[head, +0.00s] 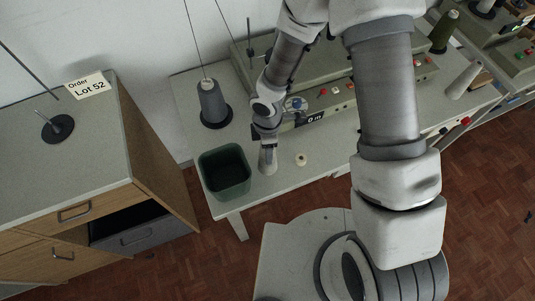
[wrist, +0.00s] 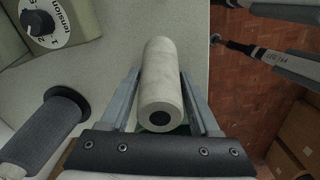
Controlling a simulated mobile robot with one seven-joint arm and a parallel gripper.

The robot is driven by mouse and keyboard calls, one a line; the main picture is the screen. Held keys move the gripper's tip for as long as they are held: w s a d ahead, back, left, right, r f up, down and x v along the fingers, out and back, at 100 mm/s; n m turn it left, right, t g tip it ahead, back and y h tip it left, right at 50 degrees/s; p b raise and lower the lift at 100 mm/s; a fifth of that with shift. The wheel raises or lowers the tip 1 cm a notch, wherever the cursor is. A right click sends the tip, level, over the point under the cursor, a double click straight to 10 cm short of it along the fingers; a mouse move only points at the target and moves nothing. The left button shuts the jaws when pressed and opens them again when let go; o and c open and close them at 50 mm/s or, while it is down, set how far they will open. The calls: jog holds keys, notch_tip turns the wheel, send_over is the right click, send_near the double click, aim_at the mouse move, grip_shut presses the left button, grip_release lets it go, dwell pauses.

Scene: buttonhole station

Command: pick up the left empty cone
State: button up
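A white empty cone (wrist: 162,85) lies between the two fingers of my gripper (wrist: 160,78) in the wrist view, its end with a dark hole towards the camera. The fingers flank it closely; I cannot tell whether they press on it. In the head view this cone (head: 267,160) is below my gripper (head: 266,146), over the table's left part, right of the green bin. Its upper part is hidden by the gripper. Another pale cone (head: 464,80) leans or stands at the table's far right.
The green bin (head: 224,171) is at the table's left corner. A grey thread cone (head: 212,104) stands behind it and shows in the wrist view (wrist: 46,132). A small cream spool (head: 301,159) is right of my gripper. The machine (head: 335,94) stands behind. A wooden cabinet (head: 170,200) is left.

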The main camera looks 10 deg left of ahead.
jog(key=c, duration=0.8)
jog(key=shift+r, duration=0.1)
